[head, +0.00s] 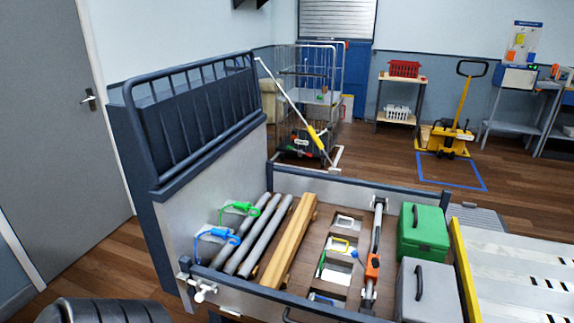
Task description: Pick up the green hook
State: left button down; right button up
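Neither of my grippers shows in the head view, and nothing is seen touching the green hook.
The bed holds grey pipes (262,236), a wooden beam (290,242), an orange-and-grey bar (372,265), a green case (423,229) and a grey case (428,292). A dark railed headboard (200,115) rises at the left.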

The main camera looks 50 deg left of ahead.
aim_at(237, 204)
jog(key=u, duration=1.95)
jog(key=i+j+z, duration=0.3)
jog(key=i+j, duration=0.15)
jog(key=i, duration=0.15)
